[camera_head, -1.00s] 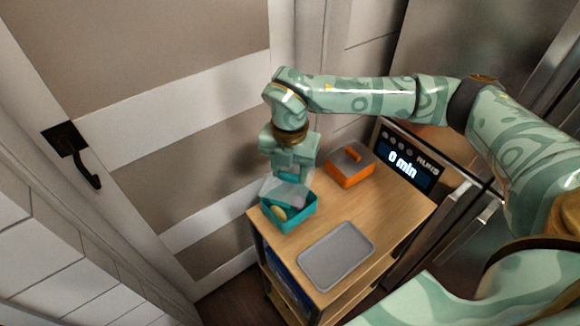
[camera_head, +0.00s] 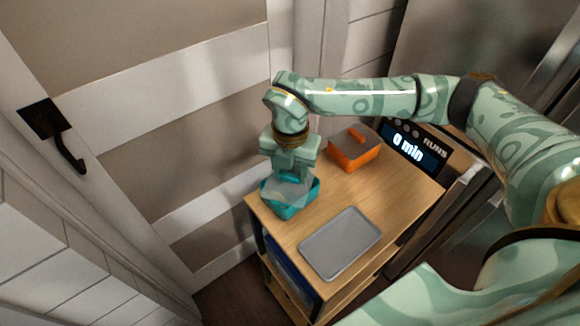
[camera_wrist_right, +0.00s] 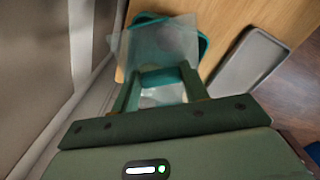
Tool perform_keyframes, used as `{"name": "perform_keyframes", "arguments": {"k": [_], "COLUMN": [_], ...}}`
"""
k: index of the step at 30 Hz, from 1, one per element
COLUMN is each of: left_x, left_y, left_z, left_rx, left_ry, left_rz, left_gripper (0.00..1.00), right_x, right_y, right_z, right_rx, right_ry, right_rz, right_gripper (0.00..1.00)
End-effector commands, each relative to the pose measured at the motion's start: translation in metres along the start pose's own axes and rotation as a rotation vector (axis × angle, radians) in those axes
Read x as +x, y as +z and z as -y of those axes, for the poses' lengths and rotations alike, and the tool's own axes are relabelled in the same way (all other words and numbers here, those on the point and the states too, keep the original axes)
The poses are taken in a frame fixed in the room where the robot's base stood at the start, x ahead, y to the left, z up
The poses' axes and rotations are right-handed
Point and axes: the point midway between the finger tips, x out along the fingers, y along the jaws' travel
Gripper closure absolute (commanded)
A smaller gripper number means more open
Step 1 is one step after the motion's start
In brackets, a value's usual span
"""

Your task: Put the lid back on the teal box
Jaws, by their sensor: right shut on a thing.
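The teal box (camera_head: 289,212) stands at the left end of the wooden cart top. My right gripper (camera_head: 291,180) is directly above it, pointing down and shut on the teal handle (camera_wrist_right: 162,77) of the lid. The lid (camera_head: 288,194) is a greyish, see-through plate over the box mouth. In the right wrist view the lid (camera_wrist_right: 150,45) looks turned and offset to the left against the box rim (camera_wrist_right: 205,45), which shows past it. I cannot tell whether the lid touches the rim. The box's contents are hidden in the head view. My left gripper is not in view.
An orange box with a grey lid (camera_head: 354,150) stands behind and to the right. A grey tray (camera_head: 341,244) lies at the cart's front. A display panel reading "0 min" (camera_head: 414,149) is at the right. Bare wood (camera_head: 390,195) lies between them. A door is close on the left.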

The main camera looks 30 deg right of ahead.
Motion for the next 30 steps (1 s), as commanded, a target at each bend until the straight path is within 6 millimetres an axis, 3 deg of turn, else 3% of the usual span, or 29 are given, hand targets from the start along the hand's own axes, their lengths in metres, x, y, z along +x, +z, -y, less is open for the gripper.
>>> {"name": "perform_keyframes", "arguments": {"k": [30], "left_x": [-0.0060], "left_y": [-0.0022], "left_z": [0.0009], "left_rx": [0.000], "left_ry": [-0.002], "left_rz": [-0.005], "left_gripper": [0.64], "right_x": [-0.0003], "right_y": [0.0003], "right_z": [-0.0001], "right_rx": [0.000], "right_ry": [0.000], "right_rz": [0.000], "right_gripper": [0.77]}}
